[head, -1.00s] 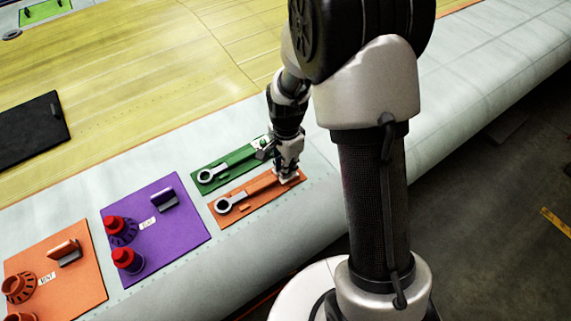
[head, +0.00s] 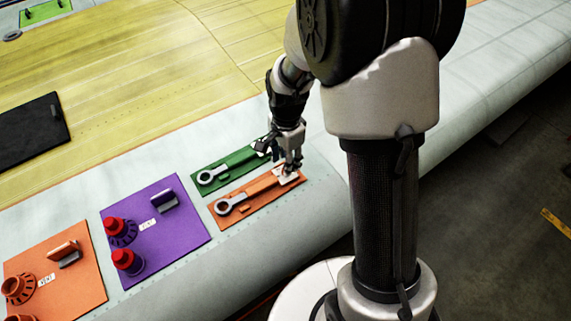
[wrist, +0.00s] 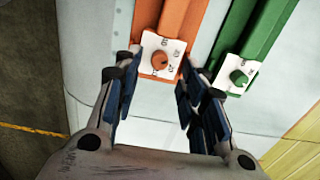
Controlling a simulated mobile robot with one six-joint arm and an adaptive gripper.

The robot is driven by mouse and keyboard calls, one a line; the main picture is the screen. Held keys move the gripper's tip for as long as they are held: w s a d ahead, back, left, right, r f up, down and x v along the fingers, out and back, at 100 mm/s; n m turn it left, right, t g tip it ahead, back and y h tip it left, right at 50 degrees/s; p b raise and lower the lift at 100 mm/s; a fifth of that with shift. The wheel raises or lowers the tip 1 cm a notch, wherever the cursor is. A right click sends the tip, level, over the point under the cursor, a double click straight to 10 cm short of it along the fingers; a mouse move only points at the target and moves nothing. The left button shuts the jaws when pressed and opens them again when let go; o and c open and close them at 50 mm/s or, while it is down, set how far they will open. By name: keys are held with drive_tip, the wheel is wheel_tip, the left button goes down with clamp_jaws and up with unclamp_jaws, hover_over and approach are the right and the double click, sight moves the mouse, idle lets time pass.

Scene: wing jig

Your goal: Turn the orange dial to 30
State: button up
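The orange dial (wrist: 159,61) is a small round knob on a white plate with printed numbers, at the end of the orange fixture (head: 232,222). The numbers and the dial's pointer are too small to read surely. In the wrist view the dial lies between and beyond my open fingertips (wrist: 163,70), with nothing held. In the head view my gripper (head: 291,163) is just above the dial end of the orange fixture and partly hides the white plate (head: 289,178). The gripper appears clear of the dial.
A green fixture (head: 205,188) with its own green dial (wrist: 238,77) lies parallel and close beside the orange one. A purple panel (head: 182,235) with red-topped knobs and an orange panel (head: 90,290) are to the left. The pale wing surface (head: 325,200) right of the fixtures is clear.

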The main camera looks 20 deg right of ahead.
wheel_tip(320, 180, up, 9)
drive_tip(key=shift+f, duration=0.2)
drive_tip(key=shift+s, duration=0.1)
idle(0.4)
drive_tip(key=s+n+t+b, duration=0.4)
drive_tip(key=s+n+b, duration=0.9)
drive_tip(key=s, duration=0.8)
drive_tip(key=shift+f+n, duration=0.2)
drive_tip(key=shift+n, duration=0.4)
